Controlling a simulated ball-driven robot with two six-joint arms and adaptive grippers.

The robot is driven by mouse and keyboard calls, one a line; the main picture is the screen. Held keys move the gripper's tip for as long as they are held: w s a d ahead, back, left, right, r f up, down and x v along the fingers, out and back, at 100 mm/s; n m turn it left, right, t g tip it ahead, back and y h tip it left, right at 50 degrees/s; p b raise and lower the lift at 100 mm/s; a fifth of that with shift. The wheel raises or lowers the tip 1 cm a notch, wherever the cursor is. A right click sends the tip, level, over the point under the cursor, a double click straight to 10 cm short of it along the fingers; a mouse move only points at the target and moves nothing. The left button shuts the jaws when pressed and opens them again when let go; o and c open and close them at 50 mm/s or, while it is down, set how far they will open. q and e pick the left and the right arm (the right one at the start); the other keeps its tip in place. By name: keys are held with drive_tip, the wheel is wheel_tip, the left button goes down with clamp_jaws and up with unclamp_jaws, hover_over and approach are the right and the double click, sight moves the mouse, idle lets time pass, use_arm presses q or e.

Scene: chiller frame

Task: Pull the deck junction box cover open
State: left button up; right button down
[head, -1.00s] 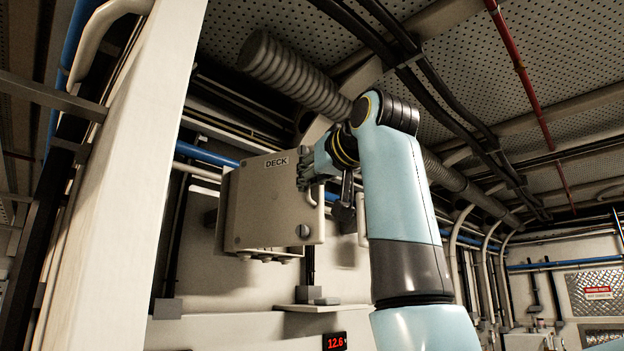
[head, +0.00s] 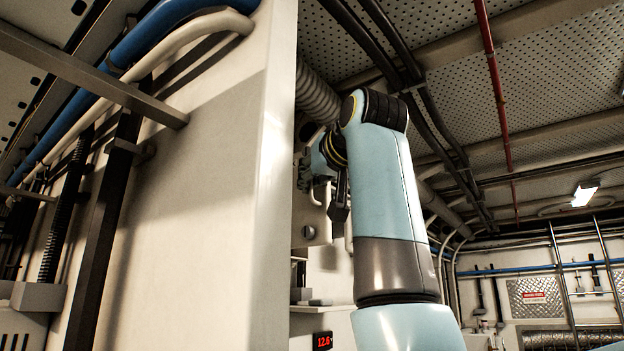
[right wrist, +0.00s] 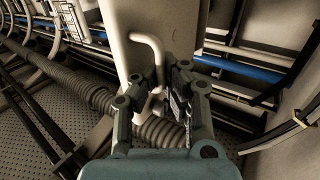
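The deck junction box (head: 313,225) is a pale box mostly hidden behind the white pillar in the head view; only its right strip with a round fastener shows. In the right wrist view its pale panel (right wrist: 165,18) fills the top centre, with a bent light handle (right wrist: 150,45) on it. My right gripper (head: 312,180) is at the box's right edge. In the right wrist view its fingers (right wrist: 160,88) stand on either side of the handle; I cannot tell whether they clamp it. My left gripper is not in view.
A wide white pillar (head: 210,190) stands close on the left and blocks the view. A ribbed duct (head: 316,97) runs behind my right arm. A small shelf (head: 325,307) and a red display (head: 323,341) are below the box. The room is open to the right.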

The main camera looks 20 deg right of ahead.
drive_tip(key=shift+r, duration=0.1)
drive_tip(key=c, duration=1.4)
unclamp_jaws()
drive_tip(key=shift+c, duration=0.2)
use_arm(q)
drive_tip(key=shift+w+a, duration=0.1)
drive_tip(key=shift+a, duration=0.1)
use_arm(e)
drive_tip(key=s+d, duration=0.1)
drive_tip(key=s, duration=1.1)
